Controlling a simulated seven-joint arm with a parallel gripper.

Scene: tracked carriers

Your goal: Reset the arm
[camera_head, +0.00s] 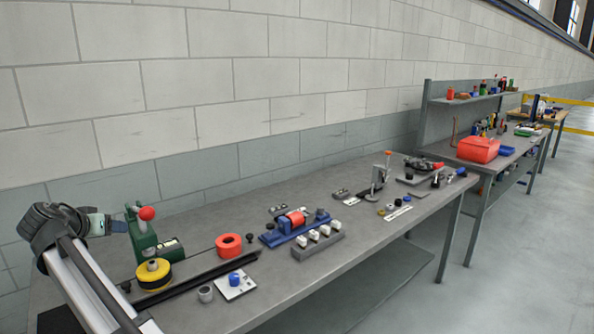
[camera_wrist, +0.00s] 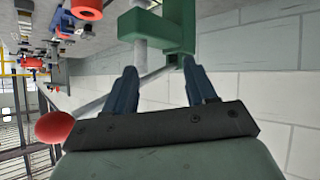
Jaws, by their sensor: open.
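My gripper (camera_head: 119,226) is at the left end of the near bench in the head view, raised above the bench top beside a green press-like device (camera_head: 141,236) with a red ball knob (camera_head: 147,213). In the wrist view my gripper (camera_wrist: 160,68) shows two blue-grey fingers spread apart with nothing held between them. The green device (camera_wrist: 176,32) lies just beyond the fingertips there; I cannot tell whether they touch it. A red ball (camera_wrist: 55,127) shows at the left of the wrist view.
The grey bench (camera_head: 330,270) holds a yellow-and-black round part (camera_head: 153,273), a red ring (camera_head: 229,245), a dark rail (camera_head: 195,280), a white plate with a blue knob (camera_head: 236,285) and a blue fixture (camera_head: 295,229). A block wall runs behind. A second bench with a red box (camera_head: 478,149) stands farther right.

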